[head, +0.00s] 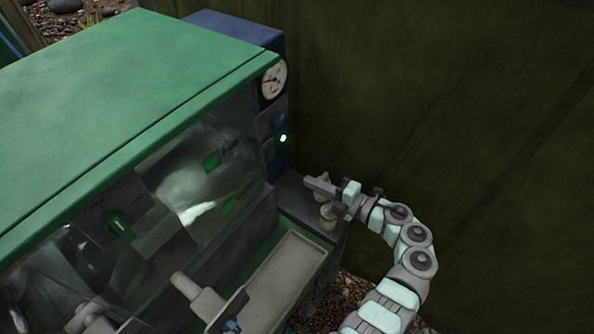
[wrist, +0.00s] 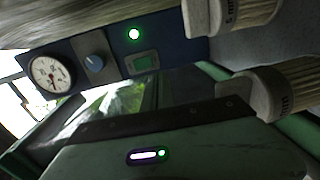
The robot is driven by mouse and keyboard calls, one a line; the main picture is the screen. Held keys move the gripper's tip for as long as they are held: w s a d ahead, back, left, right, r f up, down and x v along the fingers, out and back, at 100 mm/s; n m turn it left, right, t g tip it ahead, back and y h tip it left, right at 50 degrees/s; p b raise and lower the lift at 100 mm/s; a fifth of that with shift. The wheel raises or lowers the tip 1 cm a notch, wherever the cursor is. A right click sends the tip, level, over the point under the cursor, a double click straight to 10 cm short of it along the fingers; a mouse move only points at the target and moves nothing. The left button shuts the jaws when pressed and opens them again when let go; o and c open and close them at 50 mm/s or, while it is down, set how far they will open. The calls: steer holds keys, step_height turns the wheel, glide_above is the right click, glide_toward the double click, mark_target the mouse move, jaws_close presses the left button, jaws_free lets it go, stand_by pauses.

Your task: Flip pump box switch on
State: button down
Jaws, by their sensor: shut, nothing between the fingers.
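The blue pump box (head: 279,158) stands at the right end of the green-lidded machine. Its front carries a round dial gauge (head: 272,80), a blue knob (wrist: 95,62), a lit green lamp (head: 283,138) and a small frame with a green rectangle (wrist: 145,62). I cannot tell for sure which is the switch. The lamp also glows in the wrist view (wrist: 134,34). My gripper (head: 318,186) is shut and empty, pointing left, below and right of the box front and apart from its controls.
A green-edged tray (head: 285,278) lies below. A dark wall (head: 440,110) closes the back.

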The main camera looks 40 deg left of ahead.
steer(key=shift+w+d+f, duration=0.15)
steer(key=shift+d, duration=1.3)
